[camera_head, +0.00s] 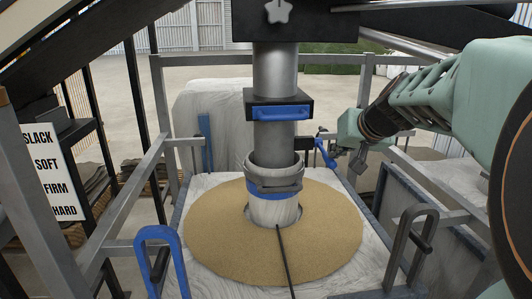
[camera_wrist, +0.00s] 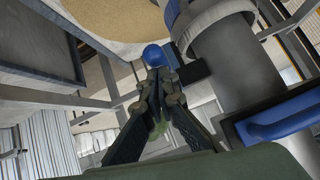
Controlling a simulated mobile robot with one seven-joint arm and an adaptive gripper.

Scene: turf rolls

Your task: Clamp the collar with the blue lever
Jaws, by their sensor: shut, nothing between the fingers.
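The grey collar (camera_head: 273,176) rings the upright pipe, above a blue band and a pale lower sleeve. It also shows at the top of the wrist view (camera_wrist: 212,22). The blue lever (camera_head: 325,153) sticks out on the right side behind the collar. In the wrist view its rounded blue end (camera_wrist: 154,55) lies just beyond my fingertips, seen nearly end-on. My gripper (camera_head: 357,162) is to the right of the lever, its fingers brought together and empty. It also shows in the wrist view (camera_wrist: 158,80). Whether the fingertips touch the lever is not clear.
A black block with a blue handle (camera_head: 281,112) sits on the pipe above the collar. A round sandy disc (camera_head: 215,240) surrounds the base. Blue (camera_head: 165,238) and grey (camera_head: 408,235) hoops stand in front. Metal rails flank both sides. A sign (camera_head: 52,172) reads SLACK, SOFT, FIRM, HARD.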

